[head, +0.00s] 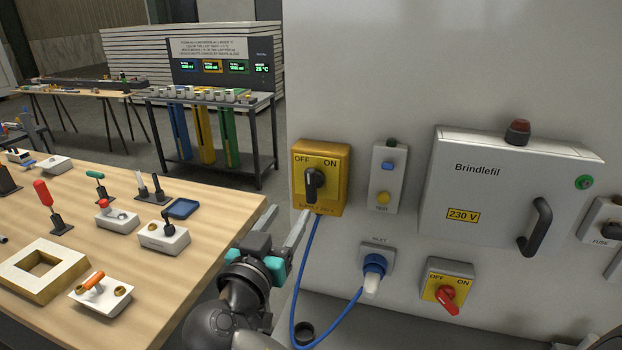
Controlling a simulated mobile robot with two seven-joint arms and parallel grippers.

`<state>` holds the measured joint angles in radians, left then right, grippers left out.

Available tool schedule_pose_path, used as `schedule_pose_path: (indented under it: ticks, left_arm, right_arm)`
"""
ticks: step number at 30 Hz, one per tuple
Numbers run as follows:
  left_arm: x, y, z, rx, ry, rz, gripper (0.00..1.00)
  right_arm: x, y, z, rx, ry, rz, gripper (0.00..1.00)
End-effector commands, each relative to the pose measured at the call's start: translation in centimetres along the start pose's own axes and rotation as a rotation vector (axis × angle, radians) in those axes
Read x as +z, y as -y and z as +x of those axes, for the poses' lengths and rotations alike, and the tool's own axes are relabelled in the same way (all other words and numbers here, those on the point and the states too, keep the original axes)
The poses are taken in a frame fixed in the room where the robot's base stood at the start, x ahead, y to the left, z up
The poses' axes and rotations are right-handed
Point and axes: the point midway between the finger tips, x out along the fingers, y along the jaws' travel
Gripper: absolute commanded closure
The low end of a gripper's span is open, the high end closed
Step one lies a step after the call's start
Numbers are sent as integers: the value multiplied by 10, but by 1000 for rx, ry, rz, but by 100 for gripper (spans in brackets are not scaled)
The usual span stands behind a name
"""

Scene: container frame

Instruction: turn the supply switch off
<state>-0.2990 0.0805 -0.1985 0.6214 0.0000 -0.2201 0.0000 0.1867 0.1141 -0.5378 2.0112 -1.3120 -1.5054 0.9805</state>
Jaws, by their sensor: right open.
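The supply switch (335,160) is a yellow box on the pale wall panel, with OFF at its upper left and ON at its upper right. Its black knob (314,183) stands roughly upright in the picture; I cannot tell which mark it is set to. My right gripper (289,211) is open and empty, its two fingers pointing up just below and left of the switch. The right fingertip appears close to the box's lower left corner; I cannot tell whether they touch. My left gripper is not in view.
A blue cable (307,262) hangs below the switch and loops to the inlet plug (371,285). A button box (387,178), a Brindlefil cabinet (490,205) and a red-handled switch (447,287) are to the right. A wooden table (200,205) with several fixtures is to the left.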

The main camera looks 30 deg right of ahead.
Motion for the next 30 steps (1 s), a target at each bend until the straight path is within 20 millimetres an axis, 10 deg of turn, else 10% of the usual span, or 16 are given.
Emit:
schedule_pose_path:
  ticks: [16,30]
  left_arm:
    - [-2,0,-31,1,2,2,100]
    - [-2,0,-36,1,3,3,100]
  right_arm:
    - [-2,-1,112,2,0,-6,43]
    - [1,0,139,-2,3,-2,43]
